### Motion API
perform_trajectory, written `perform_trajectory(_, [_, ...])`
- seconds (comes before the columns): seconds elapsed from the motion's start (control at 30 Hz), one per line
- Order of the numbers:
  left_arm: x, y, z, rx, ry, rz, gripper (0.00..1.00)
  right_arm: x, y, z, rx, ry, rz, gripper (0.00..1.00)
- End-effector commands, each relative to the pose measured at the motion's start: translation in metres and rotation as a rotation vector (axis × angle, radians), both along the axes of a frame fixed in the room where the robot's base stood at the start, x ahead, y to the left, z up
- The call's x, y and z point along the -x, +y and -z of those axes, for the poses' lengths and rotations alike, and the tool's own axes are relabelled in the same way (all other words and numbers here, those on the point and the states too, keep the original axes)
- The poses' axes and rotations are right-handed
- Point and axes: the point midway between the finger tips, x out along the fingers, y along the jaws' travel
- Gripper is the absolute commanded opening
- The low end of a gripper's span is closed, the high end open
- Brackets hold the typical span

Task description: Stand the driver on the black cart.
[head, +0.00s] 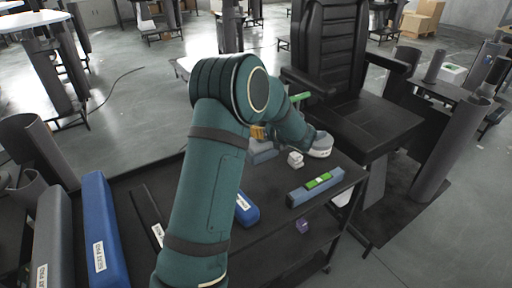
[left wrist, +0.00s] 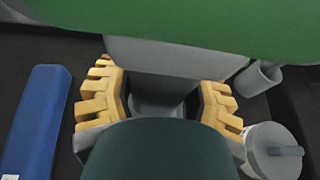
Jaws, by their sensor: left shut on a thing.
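My left gripper (left wrist: 163,100) has yellow toothed fingers, one on each side of a grey upright part. This grey part (left wrist: 165,58) runs up to a broad green body (left wrist: 200,22) across the top of the left wrist view; I take them as the driver. In the head view my teal left arm hides most of the gripper, and only a bit of yellow finger (head: 258,132) shows. A green piece (head: 300,97) shows behind the arm. The black cart (head: 275,240) has a dark flat top below the arm. Whether the driver touches it is hidden. My right gripper is not in view.
On the cart are a blue case (head: 246,210), a grey block with a green top (head: 315,188) and a small white item (head: 295,159). Long blue (head: 98,225) and grey (head: 53,240) boxes lie at left. A black chair (head: 345,100) stands behind.

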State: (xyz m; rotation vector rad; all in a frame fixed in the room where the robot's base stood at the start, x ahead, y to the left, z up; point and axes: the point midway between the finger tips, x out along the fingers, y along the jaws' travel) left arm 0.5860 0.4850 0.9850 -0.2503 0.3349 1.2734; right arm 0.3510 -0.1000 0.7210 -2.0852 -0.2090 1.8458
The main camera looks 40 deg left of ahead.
Motion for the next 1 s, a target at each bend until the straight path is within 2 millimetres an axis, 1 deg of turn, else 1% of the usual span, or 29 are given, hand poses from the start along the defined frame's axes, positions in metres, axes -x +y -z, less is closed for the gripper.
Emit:
perform_trajectory(0.23, [0.0,0.001,0.013,-0.004,-0.002,0.0,0.1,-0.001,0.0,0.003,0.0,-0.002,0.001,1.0])
perform_trajectory(0.4, [0.0,0.001,0.034,-0.003,0.0,-0.001,0.1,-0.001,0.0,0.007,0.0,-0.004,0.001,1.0])
perform_trajectory(0.5, [-0.001,0.001,0.044,-0.003,-0.002,0.001,0.1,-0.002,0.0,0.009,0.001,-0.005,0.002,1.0])
perform_trajectory(0.77, [-0.001,0.001,0.044,-0.004,-0.004,0.0,0.1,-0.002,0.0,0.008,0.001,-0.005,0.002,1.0])
perform_trajectory(0.93, [-0.001,0.001,0.047,-0.004,-0.005,-0.001,0.1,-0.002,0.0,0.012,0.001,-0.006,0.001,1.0])
perform_trajectory(0.97, [0.0,0.0,0.049,-0.001,-0.001,0.0,0.66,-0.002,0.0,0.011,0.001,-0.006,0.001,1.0])
perform_trajectory(1.0, [0.0,0.0,0.048,-0.001,-0.001,0.0,0.8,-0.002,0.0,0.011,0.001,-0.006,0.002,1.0])
